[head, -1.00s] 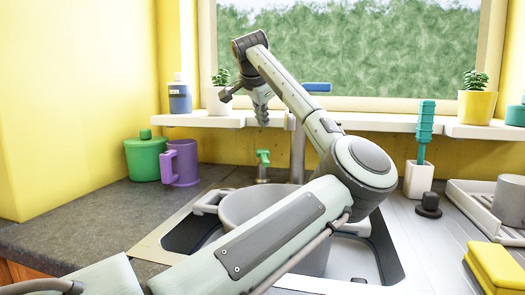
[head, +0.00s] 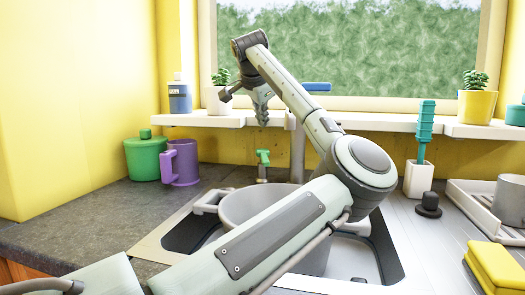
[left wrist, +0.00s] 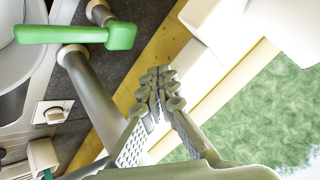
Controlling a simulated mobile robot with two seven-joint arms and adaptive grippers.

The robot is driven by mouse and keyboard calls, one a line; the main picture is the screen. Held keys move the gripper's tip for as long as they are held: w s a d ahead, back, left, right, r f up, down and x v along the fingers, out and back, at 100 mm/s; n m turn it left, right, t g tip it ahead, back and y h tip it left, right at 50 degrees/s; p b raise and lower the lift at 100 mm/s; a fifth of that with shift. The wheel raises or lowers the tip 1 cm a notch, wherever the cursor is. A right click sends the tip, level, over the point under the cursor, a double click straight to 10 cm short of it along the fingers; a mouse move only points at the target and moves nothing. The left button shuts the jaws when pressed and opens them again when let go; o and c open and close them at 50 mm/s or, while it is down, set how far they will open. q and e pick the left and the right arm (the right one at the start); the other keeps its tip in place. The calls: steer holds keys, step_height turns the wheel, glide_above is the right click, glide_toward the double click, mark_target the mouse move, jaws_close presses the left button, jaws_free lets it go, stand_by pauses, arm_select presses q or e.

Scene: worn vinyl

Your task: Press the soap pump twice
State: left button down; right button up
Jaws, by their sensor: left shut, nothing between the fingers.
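The soap pump (head: 263,158) has a green head and stands behind the sink, left of the grey tap column. In the left wrist view the pump's green head (left wrist: 75,34) points toward the sink, on a grey body partly hidden under it. My left gripper (head: 263,121) hangs fingers down above the pump in the head view. Its fingers are shut and empty, apart from the pump head, with a visible gap below the tips. The shut fingertips also show in the left wrist view (left wrist: 160,85). My right gripper is not in view.
A grey pot (head: 245,204) sits in the sink, partly behind my left arm. The tap column (head: 298,155) stands right beside the pump. The window shelf (head: 205,119) is close behind my gripper. A purple mug (head: 184,163) and green pot (head: 143,158) stand left.

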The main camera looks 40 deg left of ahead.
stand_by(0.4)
arm_select(q)
steer(key=m, duration=0.3)
steer(key=shift+r+m, duration=0.2)
steer(key=shift+m, duration=0.1)
step_height(320, 180, up, 3)
steer(key=m, duration=3.2)
steer(key=shift+r+m, duration=0.2)
steer(key=shift+m, duration=0.1)
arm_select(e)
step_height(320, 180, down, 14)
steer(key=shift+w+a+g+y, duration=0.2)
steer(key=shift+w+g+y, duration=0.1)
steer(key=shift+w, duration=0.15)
